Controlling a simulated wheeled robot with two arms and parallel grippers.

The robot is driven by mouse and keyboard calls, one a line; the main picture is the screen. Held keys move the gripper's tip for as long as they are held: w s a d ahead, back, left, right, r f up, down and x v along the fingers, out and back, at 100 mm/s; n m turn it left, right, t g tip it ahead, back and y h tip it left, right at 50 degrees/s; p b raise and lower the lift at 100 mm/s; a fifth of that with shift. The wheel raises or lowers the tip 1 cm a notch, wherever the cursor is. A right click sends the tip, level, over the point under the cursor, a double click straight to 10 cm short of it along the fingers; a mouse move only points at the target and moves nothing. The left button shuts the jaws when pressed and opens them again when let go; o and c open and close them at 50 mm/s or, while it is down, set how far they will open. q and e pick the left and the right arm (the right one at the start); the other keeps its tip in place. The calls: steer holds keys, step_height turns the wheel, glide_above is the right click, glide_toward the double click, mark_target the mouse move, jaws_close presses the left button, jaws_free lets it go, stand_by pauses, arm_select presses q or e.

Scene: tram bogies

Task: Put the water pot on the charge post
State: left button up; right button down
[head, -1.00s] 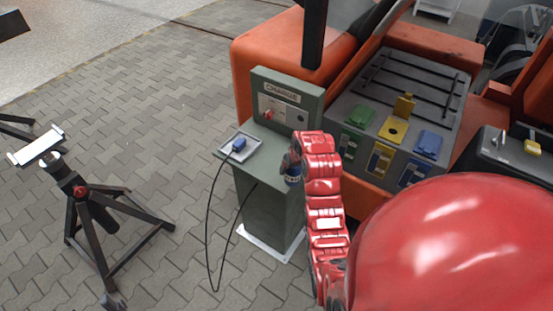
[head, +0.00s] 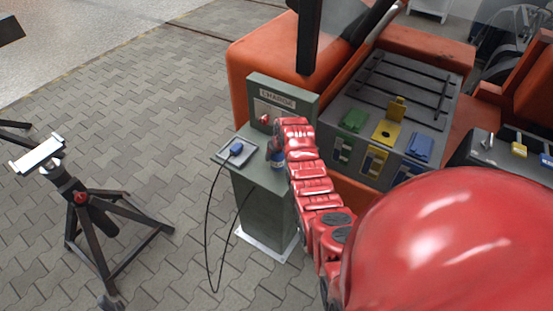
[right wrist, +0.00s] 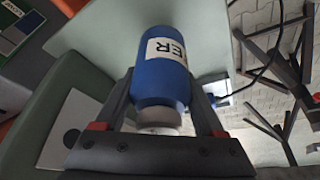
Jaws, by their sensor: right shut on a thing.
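The water pot (right wrist: 160,65) is a blue cylinder with a white label reading "...TER" and a pale cap. My right gripper (right wrist: 165,112) is shut on it, one finger on each side near the cap. In the head view, the pot (head: 276,158) shows partly behind my red right arm, over the top of the charge post (head: 262,205). The post is a grey-green cabinet with a "CHARGE" panel at its back. I cannot tell whether the pot's base touches the post top. My left gripper is not in view.
A blue plug (head: 236,149) with a black cable lies on a small pale tray at the post's left side; the cable hangs down. An orange vehicle (head: 262,65) stands behind. A black tripod stand (head: 90,205) is at left, with open paving between.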

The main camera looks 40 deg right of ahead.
mark_target(277, 160)
steer(key=shift+s+f+p, duration=0.1)
steer(key=shift+f+p, duration=0.2)
steer(key=shift+f, duration=1.15)
steer(key=shift+f, duration=0.2)
jaws_free()
steer(key=shift+r, duration=0.1)
